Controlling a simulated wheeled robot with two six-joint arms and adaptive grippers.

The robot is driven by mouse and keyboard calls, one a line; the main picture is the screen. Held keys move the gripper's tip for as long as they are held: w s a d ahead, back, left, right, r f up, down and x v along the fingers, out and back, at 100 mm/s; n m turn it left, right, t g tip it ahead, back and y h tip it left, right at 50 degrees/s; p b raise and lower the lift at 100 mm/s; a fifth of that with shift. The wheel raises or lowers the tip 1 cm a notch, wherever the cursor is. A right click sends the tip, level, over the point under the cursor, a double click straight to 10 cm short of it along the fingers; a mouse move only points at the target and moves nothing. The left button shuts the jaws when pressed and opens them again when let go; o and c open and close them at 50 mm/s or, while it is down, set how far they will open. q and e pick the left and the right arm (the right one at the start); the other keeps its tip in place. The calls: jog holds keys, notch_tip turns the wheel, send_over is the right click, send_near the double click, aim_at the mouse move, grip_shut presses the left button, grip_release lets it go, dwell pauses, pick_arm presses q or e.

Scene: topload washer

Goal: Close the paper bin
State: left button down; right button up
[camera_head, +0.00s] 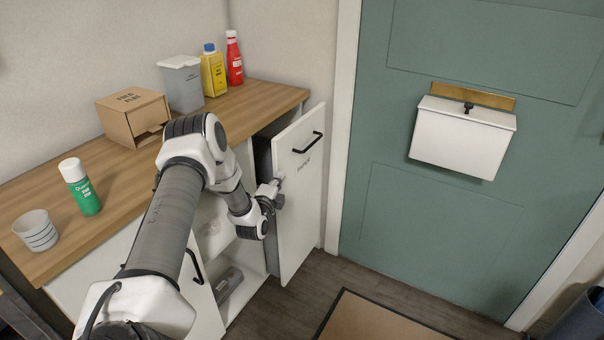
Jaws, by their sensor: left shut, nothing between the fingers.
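The paper bin (299,190) is a pull-out unit at the right end of the wooden-topped cabinet. Its white front panel carries a black bar handle (308,143) and small dark lettering, too small to read surely. The panel stands out from the cabinet, and a dark grey bin body (264,155) shows behind it, so it is open. My left gripper (276,192) is shut and empty, at the panel's left edge below the handle. I cannot tell whether it touches the panel. My left arm hides part of the cabinet front. My right gripper is not in view.
On the counter (120,175) stand a cardboard box (133,117), a grey container (182,84), yellow and red bottles (213,72), a green spray can (82,188) and a striped cup (36,231). A green door with a white mailbox (462,138) is at right. Floor before the panel is clear.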

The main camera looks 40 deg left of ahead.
pick_arm(q)
jog(key=s+a+p, duration=0.1)
jog(key=s+a, duration=0.1)
jog(key=a, duration=0.6)
jog(key=shift+a, duration=0.2)
jog(key=shift+a+r, duration=0.1)
jog(key=shift+r, duration=0.05)
